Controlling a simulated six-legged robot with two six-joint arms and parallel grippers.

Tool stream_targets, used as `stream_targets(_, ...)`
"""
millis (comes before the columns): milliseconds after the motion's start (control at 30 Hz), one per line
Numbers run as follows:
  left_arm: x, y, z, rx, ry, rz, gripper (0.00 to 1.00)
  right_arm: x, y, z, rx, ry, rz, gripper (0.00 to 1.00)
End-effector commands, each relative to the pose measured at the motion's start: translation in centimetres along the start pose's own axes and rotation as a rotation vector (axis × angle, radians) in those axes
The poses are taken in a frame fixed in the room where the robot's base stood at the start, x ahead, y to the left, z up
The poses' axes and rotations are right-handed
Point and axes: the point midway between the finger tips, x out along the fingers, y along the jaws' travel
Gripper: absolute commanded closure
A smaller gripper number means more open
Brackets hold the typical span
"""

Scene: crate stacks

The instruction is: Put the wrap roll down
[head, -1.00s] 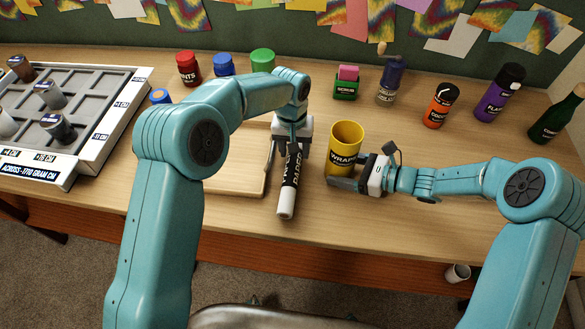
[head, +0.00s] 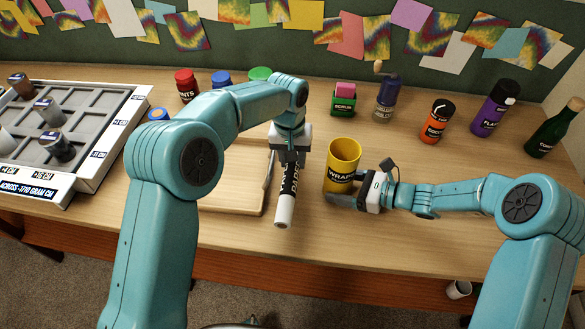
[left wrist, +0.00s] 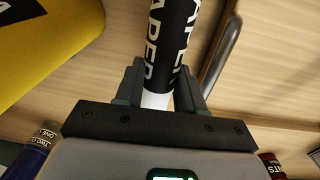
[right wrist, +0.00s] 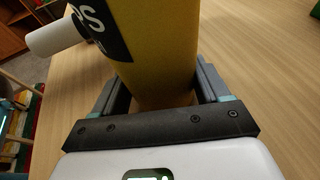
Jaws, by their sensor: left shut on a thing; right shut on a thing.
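The wrap roll (head: 285,207) is a black and white tube with "PAPER" lettering and a white end. My left gripper (head: 290,160) is shut on it and holds it tilted, lower end toward the table's front. The roll fills the middle of the left wrist view (left wrist: 168,50) between the fingers. A yellow "WRAPS" cup (head: 343,157) stands just right of the roll, apart from it in the head view. My right gripper (head: 352,200) is shut on the cup's lower part. The cup is also between the fingers in the right wrist view (right wrist: 160,40).
A wooden board (head: 225,203) with a metal handle lies behind and left of the roll. A grey compartment tray (head: 100,152) with several weights is at the left. Several jars and bottles, including a green scrub box (head: 344,110), line the back. The front right table is mostly clear.

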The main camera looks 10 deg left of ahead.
Motion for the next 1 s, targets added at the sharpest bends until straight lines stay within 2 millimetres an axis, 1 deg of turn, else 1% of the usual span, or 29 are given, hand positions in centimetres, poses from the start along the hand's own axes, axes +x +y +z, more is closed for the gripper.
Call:
stream_targets(33, -1.4, 0.1, -0.1, 0.001, 0.006, 0.002, 1.00, 0.0, 0.0, 0.0, 0.000, 0.000, 0.000, 0.42)
stream_targets(100, -2.8, 0.2, -0.1, 0.001, 0.004, 0.001, 1.00, 0.0, 0.0, 0.0, 0.000, 0.000, 0.000, 0.42)
stream_targets(200, -4.5, 0.3, -0.1, -0.001, 0.004, 0.002, 1.00, 0.0, 0.0, 0.0, 0.000, 0.000, 0.000, 0.42)
stream_targets(300, -5.5, 0.4, 0.0, 0.000, 0.002, 0.001, 1.00, 0.0, 0.0, 0.0, 0.000, 0.000, 0.000, 0.42)
stream_targets(433, -5.9, 0.4, 0.0, 0.000, 0.000, 0.001, 1.00, 0.0, 0.0, 0.0, 0.000, 0.000, 0.000, 0.42)
stream_targets(867, -5.9, 0.4, 0.0, -0.002, 0.000, 0.001, 1.00, 0.0, 0.0, 0.0, 0.000, 0.000, 0.000, 0.42)
stream_targets(933, -6.0, 0.3, 0.1, -0.024, 0.001, 0.004, 1.00, 0.0, 0.0, 0.0, 0.000, 0.000, 0.000, 0.42)
stream_targets(1000, -6.1, 0.1, 0.2, -0.090, 0.007, 0.012, 1.00, 0.0, 0.0, 0.0, 0.000, 0.000, 0.000, 0.42)
